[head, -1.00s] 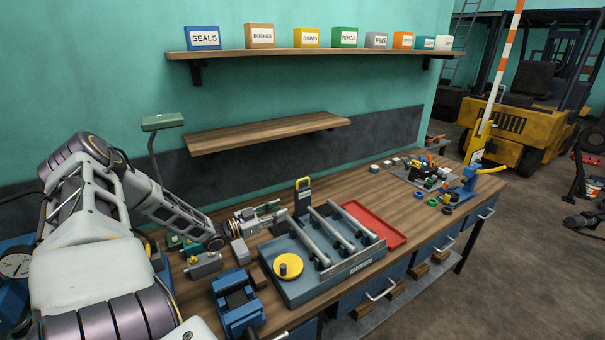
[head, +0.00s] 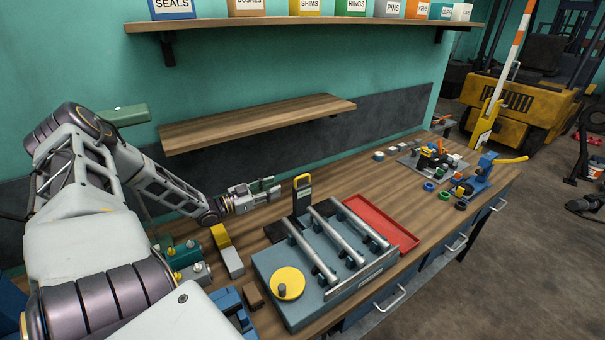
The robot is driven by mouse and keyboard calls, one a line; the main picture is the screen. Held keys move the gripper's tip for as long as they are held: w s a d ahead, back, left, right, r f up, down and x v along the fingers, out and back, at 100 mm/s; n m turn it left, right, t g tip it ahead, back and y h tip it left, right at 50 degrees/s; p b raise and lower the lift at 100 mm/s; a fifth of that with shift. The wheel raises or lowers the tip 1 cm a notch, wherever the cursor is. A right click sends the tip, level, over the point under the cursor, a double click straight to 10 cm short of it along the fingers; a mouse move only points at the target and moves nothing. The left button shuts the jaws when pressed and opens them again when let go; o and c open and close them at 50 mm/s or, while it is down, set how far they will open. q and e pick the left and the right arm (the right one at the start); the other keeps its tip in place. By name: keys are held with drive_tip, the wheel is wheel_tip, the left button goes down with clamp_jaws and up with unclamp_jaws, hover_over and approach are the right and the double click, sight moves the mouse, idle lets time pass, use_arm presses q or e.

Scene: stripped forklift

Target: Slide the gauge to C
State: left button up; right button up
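The gauge (head: 303,196), a dark upright plate with a yellow looped top and a pale label, stands at the back left edge of a grey fixture (head: 294,314). The fixture carries three parallel metal rods (head: 339,237) and a yellow disc with a dark knob (head: 287,283). No letter C is readable. My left gripper (head: 275,189) is left of the gauge, apart from it, above the bench. Its fingers point right toward the gauge, with a gap between them and nothing held. My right gripper is not in view.
A red tray (head: 401,234) lies behind the fixture. Grey, yellow and green blocks (head: 229,262) and a blue vise (head: 232,310) sit to the left. A blue tool (head: 480,178) and small parts stand far right. A lower wooden shelf (head: 255,124) hangs above.

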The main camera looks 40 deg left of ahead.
sight(300, 178)
use_arm(q)
drive_tip(key=x, duration=0.4)
drive_tip(key=shift+w+d+r, duration=0.1)
drive_tip(key=shift+w+d, duration=0.1)
drive_tip(key=shift+d, duration=0.1)
drive_tip(key=shift+b+x, duration=0.35)
drive_tip(key=shift+x, duration=0.8)
drive_tip(key=shift+b+x, duration=1.7)
drive_tip(key=shift+b, duration=0.05)
drive_tip(key=shift+b+x, duration=1)
drive_tip(key=shift+b, duration=0.65)
drive_tip(key=shift+w+d+b, duration=0.15)
drive_tip(key=shift+w+b, duration=0.55)
drive_tip(key=shift+b, duration=0.55)
